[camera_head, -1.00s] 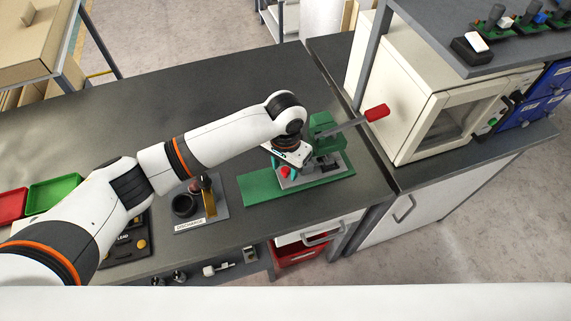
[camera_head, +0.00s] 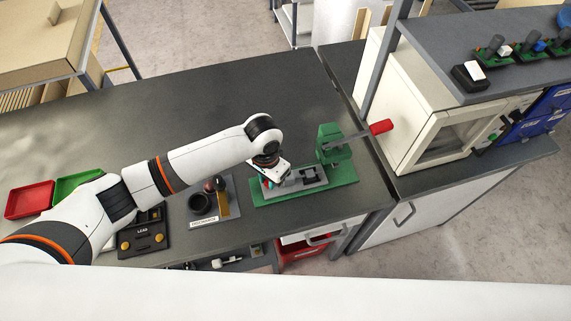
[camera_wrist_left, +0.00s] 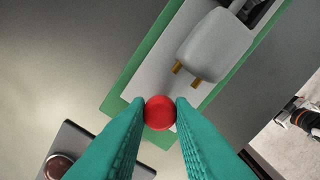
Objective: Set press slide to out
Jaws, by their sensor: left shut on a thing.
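The green press (camera_head: 332,145) stands at the right end of the dark bench, with a grey lever ending in a red grip (camera_head: 381,127). Its green base (camera_head: 340,178) carries a grey slide bed (camera_head: 312,183). In the left wrist view, a grey block (camera_wrist_left: 215,45) with two brass pins sits on the light grey bed (camera_wrist_left: 150,60). My left gripper (camera_head: 267,182) is over the left end of the base. In the left wrist view its teal fingers (camera_wrist_left: 160,113) are shut on the slide's red knob (camera_wrist_left: 159,112). The knob's link to the slide is hidden. My right gripper is out of view.
Left of the press is a grey stand with a black cup (camera_head: 201,204), then a black box (camera_head: 143,238) with yellow knobs. Red (camera_head: 29,199) and green (camera_head: 78,184) trays lie farther left. A cream oven-like cabinet (camera_head: 395,75) stands right. The bench behind is clear.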

